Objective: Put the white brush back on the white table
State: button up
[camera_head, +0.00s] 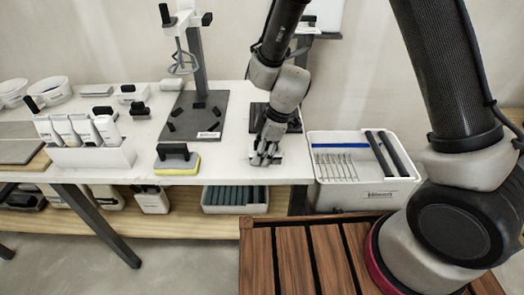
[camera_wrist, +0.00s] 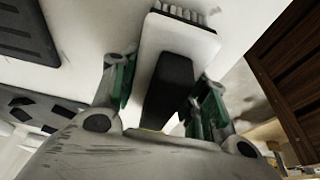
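The white brush (camera_wrist: 185,37) has a black handle (camera_wrist: 170,85) and pale bristles at its far end. In the wrist view it lies between my two green-padded fingers. My gripper (camera_wrist: 165,92) is open around it, with a visible gap between the left finger and the handle. In the head view my gripper (camera_head: 265,155) points down over the right front part of the white table (camera_head: 225,170). The brush (camera_head: 277,157) is mostly hidden under the fingers there, at the table surface close to the front edge.
A dark stand plate (camera_head: 195,117) lies left of my gripper, and a yellow sponge with a black handle (camera_head: 177,160) is at the front edge. A white bin (camera_head: 365,195) with tools stands to the right. A slatted wooden surface (camera_head: 300,260) is in front.

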jog(key=o, duration=0.4)
jog(key=v, duration=1.1)
jog(key=shift+r, duration=0.25)
jog(key=shift+d+r, duration=0.25)
jog(key=shift+r, duration=0.3)
jog(key=s+d+r+m+t, duration=0.1)
jog(key=s+d+r+m, duration=0.3)
jog(key=d, duration=0.3)
jog(key=s+d+r+m+t+h, duration=0.1)
jog(key=d+r+m, duration=0.3)
jog(key=d+r, duration=0.35)
jog(key=s+d+r+m+t, duration=0.1)
jog(key=s+d+r+m, duration=0.25)
jog(key=d, duration=0.45)
jog(key=s+d+r+m+t+h, duration=0.1)
jog(key=s+d+r+m+h, duration=0.1)
jog(key=s+d+m, duration=0.4)
jog(key=shift+s+d+r, duration=0.8)
jog(key=shift+s+d, duration=0.05)
jog(key=shift+s, duration=0.1)
